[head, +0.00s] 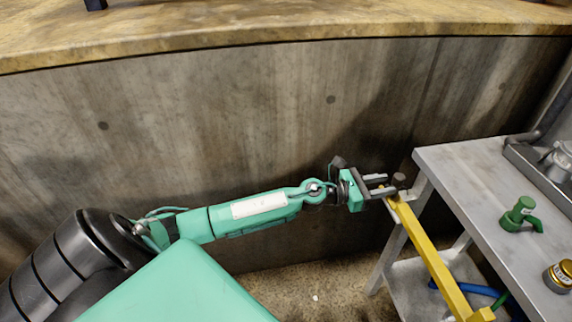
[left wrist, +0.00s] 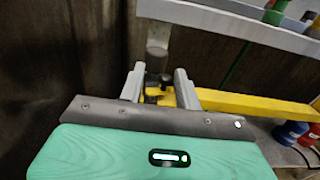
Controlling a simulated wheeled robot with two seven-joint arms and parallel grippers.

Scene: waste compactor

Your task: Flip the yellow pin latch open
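The yellow bar of the latch (head: 430,249) slopes along the left side of the grey metal table, its upper end near the table's corner. A small dark knob (head: 399,180) sits by that end. My left gripper (head: 381,187) is at this upper end with its fingers apart. In the left wrist view, the bar (left wrist: 250,104) runs off to the right, and its dark pin end (left wrist: 158,84) lies between the two finger tips, with a gap visible. Whether a finger touches it, I cannot tell. My right gripper is not in view.
The grey table (head: 452,166) holds a green bottle-like item (head: 520,213), a gold-topped jar (head: 559,277) and a metal tray (head: 540,172). Blue and green items lie on its lower shelf. A concrete wall (head: 230,120) stands behind my arm. The floor left of the table is clear.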

